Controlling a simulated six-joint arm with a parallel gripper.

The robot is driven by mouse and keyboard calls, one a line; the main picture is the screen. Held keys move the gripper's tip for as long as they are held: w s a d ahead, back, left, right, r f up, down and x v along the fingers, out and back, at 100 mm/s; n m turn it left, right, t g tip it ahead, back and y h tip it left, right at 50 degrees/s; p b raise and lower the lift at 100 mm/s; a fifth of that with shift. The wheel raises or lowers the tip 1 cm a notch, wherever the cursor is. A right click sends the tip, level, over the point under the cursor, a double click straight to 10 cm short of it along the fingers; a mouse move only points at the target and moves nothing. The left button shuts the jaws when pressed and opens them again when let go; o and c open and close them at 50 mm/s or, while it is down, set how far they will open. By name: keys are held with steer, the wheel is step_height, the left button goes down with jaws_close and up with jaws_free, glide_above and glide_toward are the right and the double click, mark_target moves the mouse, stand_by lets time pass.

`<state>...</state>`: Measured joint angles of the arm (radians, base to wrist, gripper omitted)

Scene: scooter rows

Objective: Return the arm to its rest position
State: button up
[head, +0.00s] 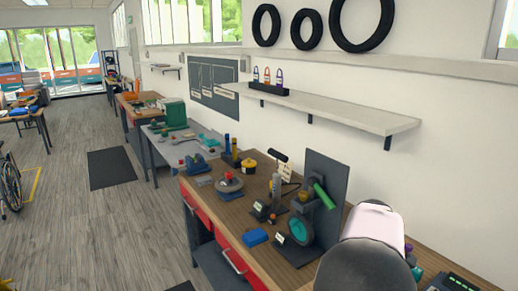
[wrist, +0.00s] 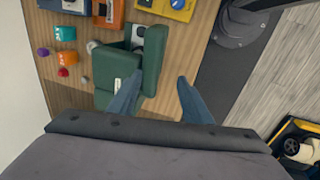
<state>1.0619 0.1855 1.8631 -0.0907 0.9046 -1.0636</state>
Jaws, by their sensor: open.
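My gripper (wrist: 159,79) shows in the wrist view with its two blue-grey fingers spread apart and nothing between them. The fingers point toward a wooden bench top (wrist: 165,108). A green holder (wrist: 120,79) with a pale item in it lies beyond the left finger and overlaps it in the picture. I cannot tell how far apart they are. In the head view a white and dark rounded part of my arm (head: 372,245) fills the lower right. My gripper's fingers do not show there.
In the head view a long wooden bench (head: 232,206) carries several tools and a dark upright panel (head: 326,185). A shelf (head: 350,116) juts from the wall above. Open floor (head: 110,230) lies left. The wrist view shows small coloured containers (wrist: 66,58) and a yellow tray (wrist: 172,9).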

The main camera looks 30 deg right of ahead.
steer(key=w+a+f+b, duration=0.1)
steer(key=w+a+f, duration=0.2)
steer(key=a, duration=0.3)
steer(key=w+a+f+y+b, duration=0.1)
steer(key=w+a+f, duration=0.15)
steer(key=a, duration=0.45)
steer(key=w+a+f+b, duration=0.1)
steer(key=w+a+f, duration=0.15)
steer(key=a, duration=0.35)
steer(key=s+a+f+b, duration=0.1)
steer(key=s+a+f, duration=0.1)
steer(key=a, duration=0.7)
steer(key=s+a+f+y+b, duration=0.1)
steer(key=s+a+f, duration=0.2)
steer(key=a, duration=0.6)
step_height(320, 180, down, 2)
steer(key=shift+a+f+m+b, duration=0.1)
steer(key=shift+a+m+b, duration=0.2)
steer(key=shift+a+b, duration=0.05)
